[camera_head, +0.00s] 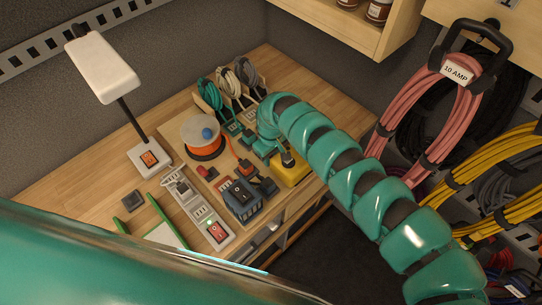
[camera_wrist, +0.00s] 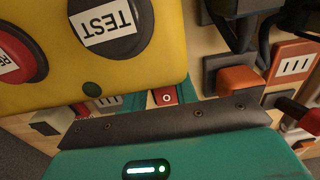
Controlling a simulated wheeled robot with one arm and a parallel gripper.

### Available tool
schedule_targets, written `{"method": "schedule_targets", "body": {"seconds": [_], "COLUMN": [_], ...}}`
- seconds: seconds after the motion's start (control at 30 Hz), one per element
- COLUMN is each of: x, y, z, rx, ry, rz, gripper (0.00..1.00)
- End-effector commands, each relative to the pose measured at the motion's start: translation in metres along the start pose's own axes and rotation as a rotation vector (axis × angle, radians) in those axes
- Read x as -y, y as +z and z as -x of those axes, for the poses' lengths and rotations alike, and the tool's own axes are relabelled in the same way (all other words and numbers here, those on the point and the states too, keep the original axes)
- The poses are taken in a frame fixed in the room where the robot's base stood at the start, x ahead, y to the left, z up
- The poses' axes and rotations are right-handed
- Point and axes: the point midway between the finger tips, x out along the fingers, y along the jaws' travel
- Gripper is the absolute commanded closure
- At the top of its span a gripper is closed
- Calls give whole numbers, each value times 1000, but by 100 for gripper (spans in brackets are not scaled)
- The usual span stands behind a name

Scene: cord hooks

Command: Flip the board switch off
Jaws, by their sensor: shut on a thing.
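A white strip on the workbench ends in a red rocker switch (camera_head: 217,232) with a small green light. A red switch marked O (camera_wrist: 165,97) shows in the wrist view beside the dark edge of my gripper; I cannot tell whether it is the same one. My gripper (camera_head: 268,150) is over the far right part of the board, next to a yellow box (camera_head: 293,174), apart from the strip's red switch.
An orange reel (camera_head: 204,140), a dark blue block (camera_head: 243,205) and several plugs and sockets crowd the board. A white lamp (camera_head: 104,68) stands at the left. Cord coils (camera_head: 440,110) hang at the right. Bare wood shows at the bench's left.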

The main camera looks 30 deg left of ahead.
Motion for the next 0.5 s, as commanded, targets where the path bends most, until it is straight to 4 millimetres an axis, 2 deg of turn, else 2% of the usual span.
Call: {"method": "schedule_targets", "body": {"seconds": [0.17,0.5], "x": [-2,-2], "y": [-2,-4], "z": [-8,-6], "rx": [37,127], "ry": [4,6], "rz": [-1,0], "gripper": [94,94]}}
